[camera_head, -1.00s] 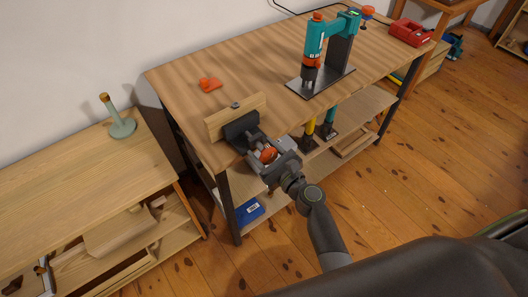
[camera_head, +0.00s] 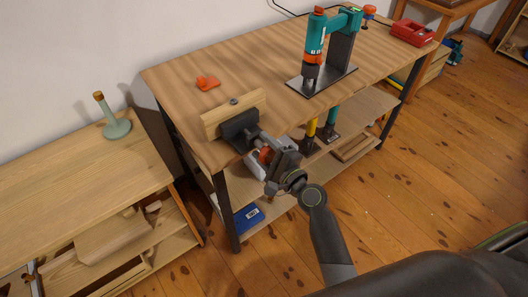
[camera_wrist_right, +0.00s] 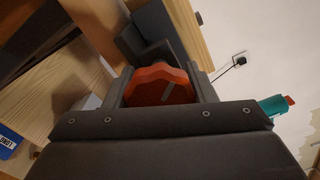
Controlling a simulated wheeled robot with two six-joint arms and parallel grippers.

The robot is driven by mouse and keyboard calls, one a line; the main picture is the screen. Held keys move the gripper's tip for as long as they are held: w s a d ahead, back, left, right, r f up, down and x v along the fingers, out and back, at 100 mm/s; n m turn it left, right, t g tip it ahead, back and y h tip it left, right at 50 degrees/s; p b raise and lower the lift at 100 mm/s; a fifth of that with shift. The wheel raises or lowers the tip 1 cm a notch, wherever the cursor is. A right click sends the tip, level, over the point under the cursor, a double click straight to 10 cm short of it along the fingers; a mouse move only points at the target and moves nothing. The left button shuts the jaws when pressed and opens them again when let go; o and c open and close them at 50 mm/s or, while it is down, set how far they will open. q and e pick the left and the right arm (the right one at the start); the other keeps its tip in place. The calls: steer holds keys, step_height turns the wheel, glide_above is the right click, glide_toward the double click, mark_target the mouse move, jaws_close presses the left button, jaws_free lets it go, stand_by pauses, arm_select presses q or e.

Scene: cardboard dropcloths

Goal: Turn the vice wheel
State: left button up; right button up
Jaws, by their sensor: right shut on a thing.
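The vice (camera_head: 240,128) sits on the front left edge of the workbench, with a dark metal jaw and a pale wooden jaw board (camera_head: 232,112). Its orange-red wheel (camera_head: 265,155) faces out from the bench front and is partly hidden by my right gripper (camera_head: 272,160). In the right wrist view the wheel (camera_wrist_right: 158,85) lies between the two fingers, which are shut on it. A pale grey mark runs slanted across the wheel's face. My left gripper is not in view.
On the workbench (camera_head: 190,70) stand a teal drill press (camera_head: 316,45), a small orange piece (camera_head: 207,83) and a red case (camera_head: 411,33). A low wooden shelf unit (camera_head: 60,170) with a green stand (camera_head: 115,127) is at left. Wooden floor is open at right.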

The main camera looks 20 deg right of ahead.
steer(key=n+b, duration=0.2)
steer(key=n, duration=0.3)
steer(key=shift+f, duration=0.1)
steer(key=shift+n+b, duration=0.55)
steer(key=shift+n, duration=0.35)
steer(key=o, duration=1)
steer(key=shift+c, duration=0.2)
